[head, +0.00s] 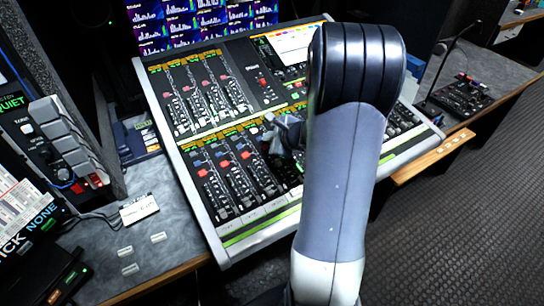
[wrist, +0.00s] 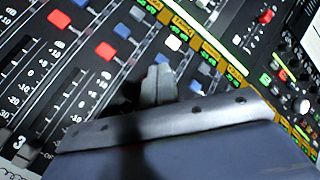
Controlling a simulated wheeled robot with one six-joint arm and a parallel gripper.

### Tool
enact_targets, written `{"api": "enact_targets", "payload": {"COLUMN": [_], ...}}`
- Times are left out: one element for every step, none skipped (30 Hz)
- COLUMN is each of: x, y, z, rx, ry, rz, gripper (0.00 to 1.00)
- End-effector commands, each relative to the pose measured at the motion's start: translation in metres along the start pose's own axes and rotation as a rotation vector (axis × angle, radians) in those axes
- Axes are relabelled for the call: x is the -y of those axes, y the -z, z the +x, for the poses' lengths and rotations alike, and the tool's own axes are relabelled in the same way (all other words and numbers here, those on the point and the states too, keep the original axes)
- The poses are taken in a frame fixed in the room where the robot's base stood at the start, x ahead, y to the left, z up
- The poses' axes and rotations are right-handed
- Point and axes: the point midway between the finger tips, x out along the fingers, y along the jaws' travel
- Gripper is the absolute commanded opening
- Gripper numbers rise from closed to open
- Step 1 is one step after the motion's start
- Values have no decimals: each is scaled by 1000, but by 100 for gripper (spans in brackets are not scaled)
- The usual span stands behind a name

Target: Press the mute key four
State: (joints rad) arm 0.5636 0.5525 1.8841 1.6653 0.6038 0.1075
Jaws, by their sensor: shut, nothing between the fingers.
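The mixing console (head: 232,228) has a lower bank of fader strips, each with a blue key above a red key. Three red keys (head: 223,163) show left of my gripper (head: 270,137) in the head view. My gripper is shut and empty, its fingertips low over the strip to the right of these. In the wrist view the fingertips (wrist: 157,85) are beside a blue key (wrist: 162,58) and a white key (wrist: 173,43). Two red keys (wrist: 105,50) lie up and left. The red key of the strip at the fingertips is hidden. I cannot tell whether the fingers touch the panel.
A screen (head: 200,20) stands behind the console. An upper bank of strips (head: 205,95) lies beyond the lower one. A grey desk (head: 165,205) with small items is at left, and a small control box (head: 462,97) at right. My arm hides the console's right-middle part.

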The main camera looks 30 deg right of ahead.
Motion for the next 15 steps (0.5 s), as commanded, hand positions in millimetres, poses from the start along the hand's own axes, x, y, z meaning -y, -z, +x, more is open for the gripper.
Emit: {"api": "enact_targets", "payload": {"x": [5, 7, 9, 11, 12, 14, 16, 17, 19, 21, 22, 24, 26, 26, 27], "y": [-5, -6, -9, -10, -12, -14, -15, -17, -19, -20, -22, -24, -25, -26, -27], "z": [-6, -8, -11, -13, -15, -18, -20, -22, -25, -27, -30, -32, -34, -35, -36], "rx": [0, 0, 0, 0, 0, 0, 0, 0, 0, 0, 0, 0, 0, 0, 0], "ry": [1, 1, 2, 2, 1, 1, 1, 1, 1, 1, 1, 1, 1, 1, 1], "rz": [-1, -1, 0, 0, 1, 1, 1, 0, 0, -1, 0, 0, 1, 1, 1], "gripper": [0, 0, 0, 0, 0, 0, 0, 0, 0, 0, 0, 0, 0, 0, 0]}}
